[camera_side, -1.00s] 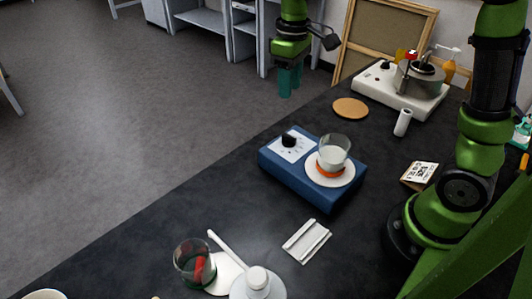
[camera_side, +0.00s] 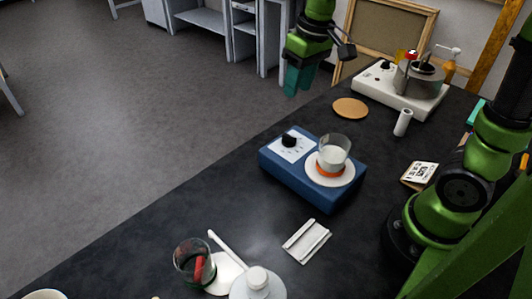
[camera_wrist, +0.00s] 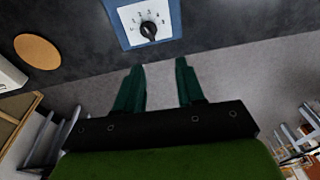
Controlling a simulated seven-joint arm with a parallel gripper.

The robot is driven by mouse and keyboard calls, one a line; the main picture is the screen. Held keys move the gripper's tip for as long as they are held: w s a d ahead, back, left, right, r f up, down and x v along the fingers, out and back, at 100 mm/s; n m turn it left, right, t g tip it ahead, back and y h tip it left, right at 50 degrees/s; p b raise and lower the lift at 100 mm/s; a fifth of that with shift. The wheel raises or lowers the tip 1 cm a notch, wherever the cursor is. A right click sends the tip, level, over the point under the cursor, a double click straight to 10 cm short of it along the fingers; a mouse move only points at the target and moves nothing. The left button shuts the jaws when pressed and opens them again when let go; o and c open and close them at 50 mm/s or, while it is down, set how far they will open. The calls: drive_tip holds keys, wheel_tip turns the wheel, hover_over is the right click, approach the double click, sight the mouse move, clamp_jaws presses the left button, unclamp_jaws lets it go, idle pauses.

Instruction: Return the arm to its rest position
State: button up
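My gripper (camera_side: 299,79) hangs in the air past the table's far edge, above the grey floor in the side view. In the wrist view its two green fingers (camera_wrist: 160,84) are apart with nothing between them. My green and black arm reaches up from its base at the right of the table. The blue hotplate (camera_side: 318,195) stands mid-table, and its dial side also shows in the wrist view (camera_wrist: 172,14). A glass beaker (camera_side: 334,150) with white contents sits on its round plate.
A cork disc (camera_side: 350,108) and a white stirrer-like device (camera_side: 399,92) with a metal pot lie behind. A white cylinder (camera_side: 403,122), a label card (camera_side: 419,174) and a white tray (camera_side: 306,240) lie nearer. A glass with red contents (camera_side: 194,261) and a white bottle (camera_side: 257,284) stand in front.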

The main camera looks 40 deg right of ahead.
drive_tip(key=s+a+r+m+t+y, duration=0.1)
drive_tip(key=s+m+t, duration=0.2)
drive_tip(key=s, duration=0.8)
drive_tip(key=shift+s+r+m+t, duration=0.4)
drive_tip(key=shift+t, duration=0.8)
